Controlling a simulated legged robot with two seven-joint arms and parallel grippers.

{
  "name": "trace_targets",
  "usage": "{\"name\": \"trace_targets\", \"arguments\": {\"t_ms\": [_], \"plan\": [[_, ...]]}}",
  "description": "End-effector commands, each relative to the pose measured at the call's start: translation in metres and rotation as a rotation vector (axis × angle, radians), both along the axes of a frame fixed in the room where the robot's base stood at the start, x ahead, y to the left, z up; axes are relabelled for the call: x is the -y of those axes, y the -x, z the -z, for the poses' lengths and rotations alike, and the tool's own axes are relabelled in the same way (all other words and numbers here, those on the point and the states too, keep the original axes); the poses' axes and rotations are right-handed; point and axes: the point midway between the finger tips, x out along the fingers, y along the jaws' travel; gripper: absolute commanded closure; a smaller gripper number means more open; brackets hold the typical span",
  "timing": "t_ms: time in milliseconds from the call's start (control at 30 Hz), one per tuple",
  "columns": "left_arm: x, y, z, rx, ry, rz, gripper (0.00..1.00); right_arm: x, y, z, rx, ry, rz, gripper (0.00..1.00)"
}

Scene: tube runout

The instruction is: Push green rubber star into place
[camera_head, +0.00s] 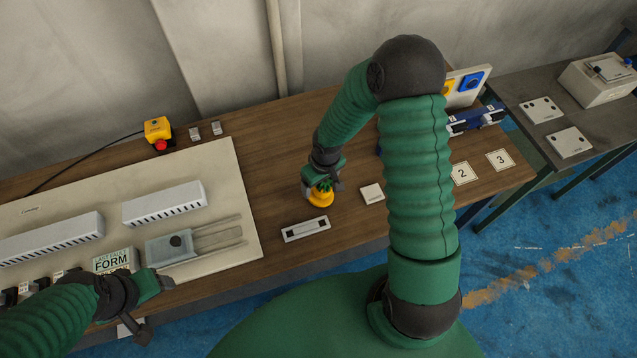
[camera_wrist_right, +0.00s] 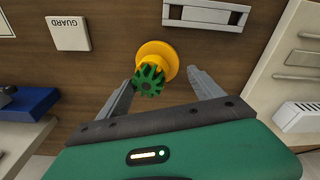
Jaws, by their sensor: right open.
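The green star (camera_wrist_right: 150,82) sits on top of a round yellow holder (camera_wrist_right: 155,55) on the wooden table. In the head view the star (camera_head: 321,186) and yellow holder (camera_head: 321,198) are partly hidden by my right gripper. My right gripper (camera_wrist_right: 161,78) is open, with one finger on each side of the star and no visible grip on it. Whether the star is fully seated cannot be told. My left gripper (camera_head: 157,308) is at the lower left, near the front edge of the table; its fingers look spread and empty.
A white slotted block (camera_head: 305,229) lies in front of the holder. A GUARD tile (camera_wrist_right: 69,33) lies beside it. A pale board (camera_head: 225,170) with vented boxes and a sliding fixture fills the left. A red stop button (camera_head: 160,145) stands behind. Number cards (camera_head: 499,160) lie right.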

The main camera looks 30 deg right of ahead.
Motion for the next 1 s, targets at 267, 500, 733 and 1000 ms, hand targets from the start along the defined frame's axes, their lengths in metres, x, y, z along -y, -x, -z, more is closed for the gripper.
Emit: {"name": "trace_targets", "arguments": {"t_ms": [267, 500, 733, 1000], "plan": [[0.000, 0.000, -0.011, 0.000, 0.000, 0.000, 0.35, -0.002, 0.007, -0.008, -0.017, -0.003, 0.003, 0.22], [0.000, 0.000, -0.032, 0.000, 0.000, 0.000, 0.35, -0.003, 0.004, -0.032, -0.009, -0.002, 0.002, 0.22], [0.000, 0.000, -0.051, 0.000, 0.000, 0.000, 0.35, -0.003, 0.003, -0.053, -0.006, -0.001, -0.001, 0.22], [0.000, 0.000, -0.072, 0.000, 0.000, 0.000, 0.35, -0.003, 0.002, -0.076, -0.004, -0.001, 0.001, 0.22]]}}
